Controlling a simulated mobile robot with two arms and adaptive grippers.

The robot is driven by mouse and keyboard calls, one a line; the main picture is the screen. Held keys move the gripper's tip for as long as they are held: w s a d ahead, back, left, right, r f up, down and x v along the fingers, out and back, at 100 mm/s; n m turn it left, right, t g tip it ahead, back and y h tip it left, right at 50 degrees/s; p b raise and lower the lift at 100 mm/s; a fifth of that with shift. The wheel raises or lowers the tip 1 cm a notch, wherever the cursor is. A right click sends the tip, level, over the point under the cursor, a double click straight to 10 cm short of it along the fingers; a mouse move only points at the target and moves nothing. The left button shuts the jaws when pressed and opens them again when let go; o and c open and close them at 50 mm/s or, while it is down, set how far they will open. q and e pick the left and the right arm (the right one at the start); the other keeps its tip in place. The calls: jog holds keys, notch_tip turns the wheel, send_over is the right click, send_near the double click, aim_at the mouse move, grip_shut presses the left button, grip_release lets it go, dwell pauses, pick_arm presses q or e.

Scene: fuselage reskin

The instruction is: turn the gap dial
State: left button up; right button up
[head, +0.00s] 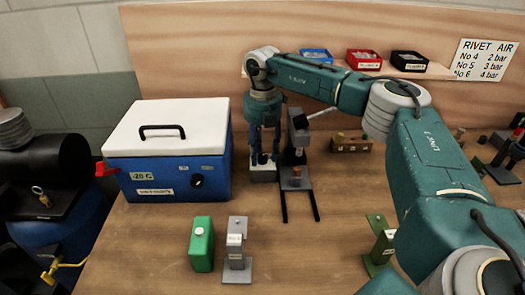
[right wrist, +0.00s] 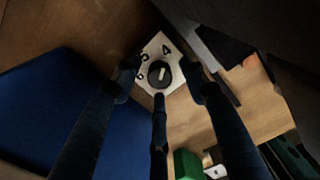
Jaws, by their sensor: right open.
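The gap dial (right wrist: 154,77) is a round black knob with a pale pointer bar. It sits on a white plate (right wrist: 175,54) with the numbers 4, 5 and 6 around it. My right gripper (head: 264,156) points down just above the white block (head: 263,175) beside the grey press (head: 298,135). In the right wrist view its fingers (right wrist: 158,86) are spread around the dial, with nothing held between them. I cannot tell whether any fingertip touches the knob. In the head view the fingers hide the knob. My left gripper is not in view.
A blue cooler (head: 205,188) with a white lid stands close to the left of the gripper. A green block (head: 201,245) and a grey block (head: 237,240) stand in front. A wooden holder (head: 351,145) is right of the press. The front middle of the table is clear.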

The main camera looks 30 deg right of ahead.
jog(key=shift+c, duration=0.5)
grip_shut()
